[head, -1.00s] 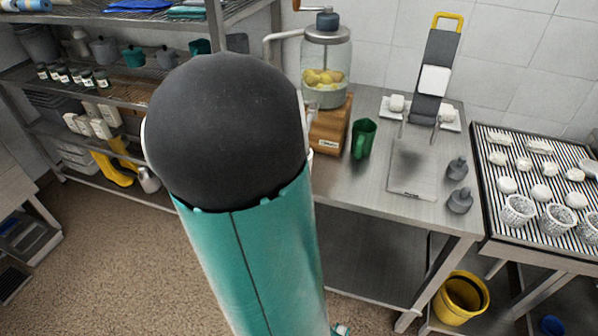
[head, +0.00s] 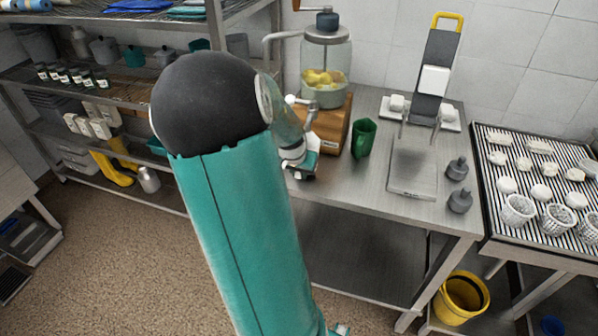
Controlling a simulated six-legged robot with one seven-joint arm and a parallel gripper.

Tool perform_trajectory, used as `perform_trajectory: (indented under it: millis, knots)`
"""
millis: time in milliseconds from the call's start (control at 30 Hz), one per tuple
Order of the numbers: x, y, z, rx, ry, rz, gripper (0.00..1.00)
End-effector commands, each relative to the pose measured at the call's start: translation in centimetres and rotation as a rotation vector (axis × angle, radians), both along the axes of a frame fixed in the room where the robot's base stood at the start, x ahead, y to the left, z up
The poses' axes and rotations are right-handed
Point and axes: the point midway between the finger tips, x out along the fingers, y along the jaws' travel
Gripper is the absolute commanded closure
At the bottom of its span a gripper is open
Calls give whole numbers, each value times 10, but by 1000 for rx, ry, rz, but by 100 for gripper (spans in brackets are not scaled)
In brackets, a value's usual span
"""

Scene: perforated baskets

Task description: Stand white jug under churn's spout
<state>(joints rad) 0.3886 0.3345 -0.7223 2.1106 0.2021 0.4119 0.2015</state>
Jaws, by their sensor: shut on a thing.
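The churn (head: 326,62) is a clear glass jar with a grey lid and a crank. It holds yellow pieces and stands on a wooden block (head: 332,128) at the back left of the steel table. A small pale fitting (head: 308,104) shows low on its left side, perhaps the spout; my arm partly covers this area. My gripper (head: 301,173) is at the table's left edge, in front and left of the block.
A green jug (head: 363,138) stands right of the block. A slicer-like stand (head: 433,85), a flat steel plate (head: 412,168) and two grey weights (head: 458,185) are further right. A ribbed draining table (head: 545,190) holds white cheeses and baskets. Shelves (head: 110,85) stand at the left.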

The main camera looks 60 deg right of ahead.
Motion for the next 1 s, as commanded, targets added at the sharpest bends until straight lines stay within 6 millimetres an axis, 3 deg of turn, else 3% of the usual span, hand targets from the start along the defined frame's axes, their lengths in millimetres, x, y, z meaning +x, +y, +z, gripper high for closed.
perform_trajectory:
  millis: [600,633,733,1000]
  knots:
    - [0,0,-12,0,0,1,100]
    - [0,0,-12,1,1,1,80]
    - [0,0,-12,1,1,1,60]
    - [0,0,-12,0,0,0,60]
